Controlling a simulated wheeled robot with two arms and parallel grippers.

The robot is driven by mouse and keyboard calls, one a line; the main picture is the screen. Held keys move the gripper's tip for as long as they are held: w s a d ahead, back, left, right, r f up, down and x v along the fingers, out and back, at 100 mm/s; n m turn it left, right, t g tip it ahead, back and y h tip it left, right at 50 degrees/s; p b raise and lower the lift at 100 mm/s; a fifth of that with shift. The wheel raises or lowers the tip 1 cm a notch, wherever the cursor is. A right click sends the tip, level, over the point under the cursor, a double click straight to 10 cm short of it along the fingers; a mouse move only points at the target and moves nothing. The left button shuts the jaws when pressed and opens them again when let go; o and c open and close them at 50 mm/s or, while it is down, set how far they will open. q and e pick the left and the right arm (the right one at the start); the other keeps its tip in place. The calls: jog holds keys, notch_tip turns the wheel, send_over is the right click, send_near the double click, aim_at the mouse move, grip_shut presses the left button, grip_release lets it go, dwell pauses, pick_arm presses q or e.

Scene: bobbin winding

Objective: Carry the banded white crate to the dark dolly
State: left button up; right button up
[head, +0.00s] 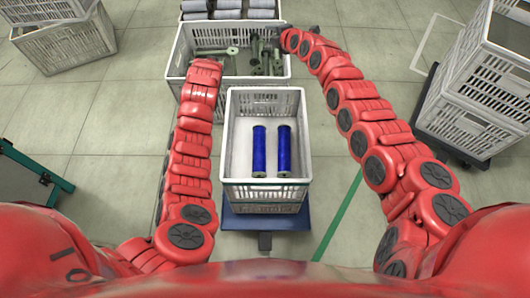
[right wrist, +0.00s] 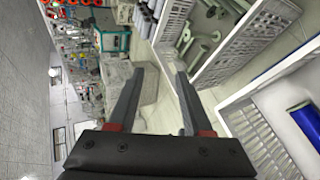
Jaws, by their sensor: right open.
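A white crate (head: 233,185) with two blue bobbins (head: 284,150) stands in the middle of the head view. I cannot make out a clear band on any crate. A dark dolly (head: 478,161) stands at the right under stacked white crates (head: 455,118). My right gripper (head: 284,28) reaches the far crate's back right corner in the head view. In the right wrist view my right gripper (right wrist: 159,72) is open, with nothing between its fingers. My left arm ends over the far crate's left side; its gripper does not show.
The far white crate (head: 180,58) holds grey-green bobbins (head: 262,62). Grey rolls (head: 228,10) lie behind it. The middle crate sits on a blue base (head: 237,220). More crates (head: 65,45) stand at the far left, with a green cart (head: 30,180) nearer. Floor is clear between.

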pick_arm(q)
jog(key=s+f+g+b, duration=0.1)
jog(key=s+f+g, duration=0.1)
jog(key=s+g, duration=0.1)
pick_arm(e)
jog(key=s+f+n+g, duration=0.3)
jog(key=s+f+n, duration=0.1)
pick_arm(q)
jog(key=n+g+h+b, duration=0.2)
jog(key=g+b, duration=0.1)
jog(key=g, duration=0.4)
send_over(227, 136)
jog(key=w, duration=0.2)
pick_arm(e)
jog(key=n+g+h, duration=0.5)
jog(key=n+g, duration=0.3)
jog(key=n, duration=0.1)
send_over(304, 137)
notch_tip(304, 137, down, 7)
pick_arm(q)
jog(key=shift+a+r, duration=0.25)
jog(key=shift+r, duration=0.15)
pick_arm(e)
jog(key=shift+w+d, duration=0.35)
jog(key=shift+w, duration=0.15)
